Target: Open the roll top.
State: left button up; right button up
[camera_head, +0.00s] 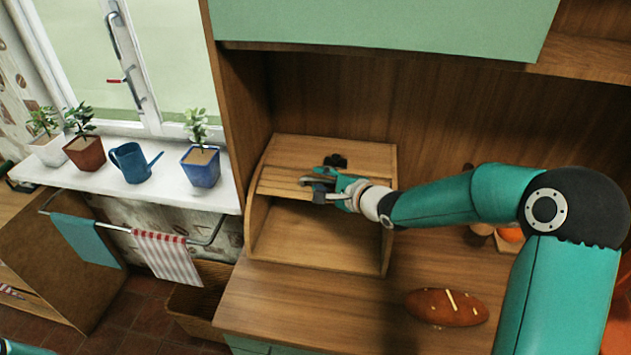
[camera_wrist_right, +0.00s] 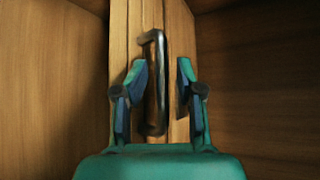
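The roll top (camera_head: 284,183) is a slatted wooden shutter on a wooden box (camera_head: 262,222) on the counter. It is partly raised: slats cover the upper front, and the lower front is open with a bare interior. A dark bar handle (camera_wrist_right: 156,82) on the slats shows in the right wrist view. My right gripper (camera_head: 314,187) is at the shutter's lower part. In the wrist view its fingers (camera_wrist_right: 163,85) are spread on either side of the handle, with a gap at the right finger; contact at the left finger is unclear.
A brown loaf (camera_head: 446,307) lies on the counter (camera_head: 290,305) right of the box's front. An orange item (camera_head: 510,234) sits behind my right arm. A green cabinet (camera_head: 390,22) hangs above. Potted plants and a blue watering can (camera_head: 133,163) stand on the windowsill.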

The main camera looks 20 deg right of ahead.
jog(key=v, duration=1.1)
jog(key=shift+s, duration=0.25)
